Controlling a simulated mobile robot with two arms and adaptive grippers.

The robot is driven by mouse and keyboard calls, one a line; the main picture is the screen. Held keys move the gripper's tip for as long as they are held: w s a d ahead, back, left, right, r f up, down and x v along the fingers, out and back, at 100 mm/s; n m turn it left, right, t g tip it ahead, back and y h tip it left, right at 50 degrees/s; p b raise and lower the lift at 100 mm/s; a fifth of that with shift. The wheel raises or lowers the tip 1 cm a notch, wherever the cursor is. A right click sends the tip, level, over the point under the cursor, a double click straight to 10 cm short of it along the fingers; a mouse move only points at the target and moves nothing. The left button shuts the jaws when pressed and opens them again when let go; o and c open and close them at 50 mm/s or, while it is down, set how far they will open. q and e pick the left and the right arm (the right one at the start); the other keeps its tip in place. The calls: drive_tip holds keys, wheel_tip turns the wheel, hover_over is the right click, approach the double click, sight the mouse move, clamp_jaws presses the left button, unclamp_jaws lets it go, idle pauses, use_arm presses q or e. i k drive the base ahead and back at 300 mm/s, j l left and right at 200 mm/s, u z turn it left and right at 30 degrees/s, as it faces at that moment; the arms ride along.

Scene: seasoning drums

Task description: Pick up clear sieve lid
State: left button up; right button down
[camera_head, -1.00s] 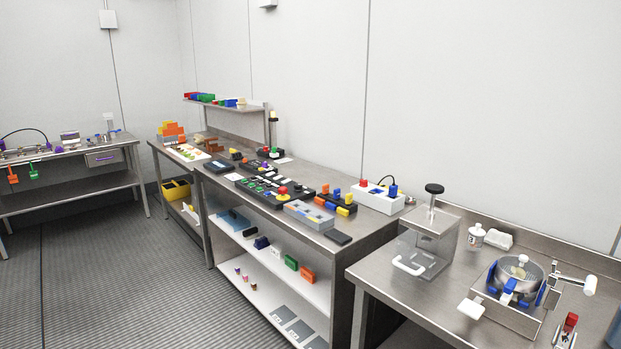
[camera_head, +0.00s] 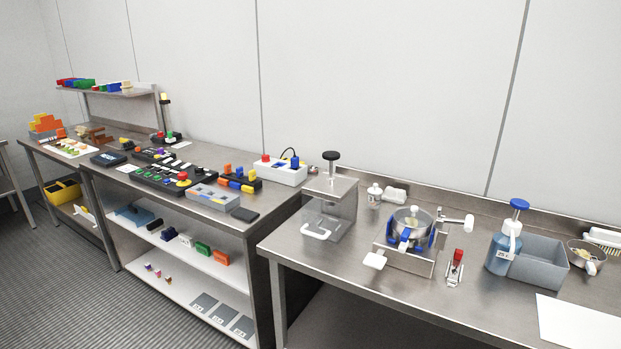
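A metal sieve drum (camera_head: 420,236) with blue clamps sits in a metal frame on the right steel table. A lid with a small pale knob (camera_head: 413,211) appears to cover its top; at this size I cannot tell for sure that it is the clear sieve lid. A clear box (camera_head: 330,213) with a black knob on top and a white handle stands to the left of the drum. Neither of my grippers is in view.
On the steel table (camera_head: 330,268), a blue-capped bottle (camera_head: 502,247), a grey bin (camera_head: 541,262), a metal bowl (camera_head: 586,256) and a white sheet (camera_head: 578,321) lie to the right. A red-topped clamp (camera_head: 455,266) stands near the drum. A shelved bench (camera_head: 190,262) is at left.

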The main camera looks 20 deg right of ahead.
sight(413, 216)
drive_tip(key=l+z, duration=0.1)
drive_tip(key=z, duration=0.6)
drive_tip(key=l+z, duration=0.15)
drive_tip(key=z, duration=0.25)
drive_tip(key=i+j+z, duration=0.25)
drive_tip(key=i, duration=0.2)
